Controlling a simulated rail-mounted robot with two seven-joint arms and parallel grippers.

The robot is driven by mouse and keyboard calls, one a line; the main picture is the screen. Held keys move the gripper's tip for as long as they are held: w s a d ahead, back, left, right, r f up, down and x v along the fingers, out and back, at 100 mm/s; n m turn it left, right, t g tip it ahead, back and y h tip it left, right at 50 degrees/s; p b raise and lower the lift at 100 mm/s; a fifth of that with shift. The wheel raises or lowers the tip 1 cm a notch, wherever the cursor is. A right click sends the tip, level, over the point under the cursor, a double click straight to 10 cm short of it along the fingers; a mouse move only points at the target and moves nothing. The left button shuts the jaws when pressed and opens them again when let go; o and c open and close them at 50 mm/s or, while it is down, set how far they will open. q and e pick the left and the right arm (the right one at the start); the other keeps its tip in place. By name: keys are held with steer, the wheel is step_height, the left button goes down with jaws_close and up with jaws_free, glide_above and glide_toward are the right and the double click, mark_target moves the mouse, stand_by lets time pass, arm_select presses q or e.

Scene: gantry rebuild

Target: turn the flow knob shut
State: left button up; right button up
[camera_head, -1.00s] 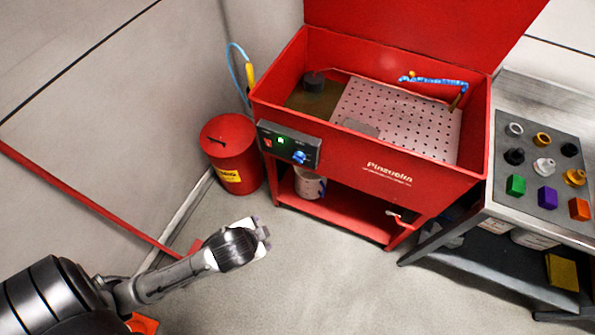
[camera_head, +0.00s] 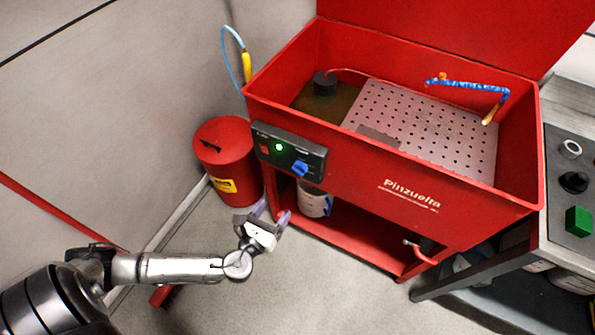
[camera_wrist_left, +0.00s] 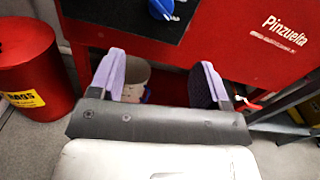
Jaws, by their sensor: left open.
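The flow knob (camera_head: 300,168) is a small blue knob on the black control panel (camera_head: 288,152) at the front left of the red parts washer. A green light glows beside it on the panel. In the left wrist view the blue knob (camera_wrist_left: 161,8) shows at the top edge, on the dark panel. My left gripper (camera_head: 271,212) is open and empty, with pale purple fingers. It is in front of the washer, below the panel and apart from the knob. In the left wrist view the open fingers (camera_wrist_left: 160,78) point toward the red front. My right gripper is not in view.
A red waste can (camera_head: 228,160) stands left of the washer (camera_head: 440,195). A white bucket (camera_head: 314,203) sits on the lower shelf behind my fingers. A red-handled valve (camera_head: 420,252) sticks out at lower right. A bench with knobs (camera_head: 560,215) stands at the right.

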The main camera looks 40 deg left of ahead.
mark_target(297, 172)
arm_select(q)
steer(key=shift+m, duration=0.7)
steer(key=b+x, duration=0.3)
steer(key=x, duration=1.1)
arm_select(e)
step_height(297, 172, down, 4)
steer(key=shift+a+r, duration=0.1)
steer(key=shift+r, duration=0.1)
arm_select(q)
steer(key=c, duration=0.9)
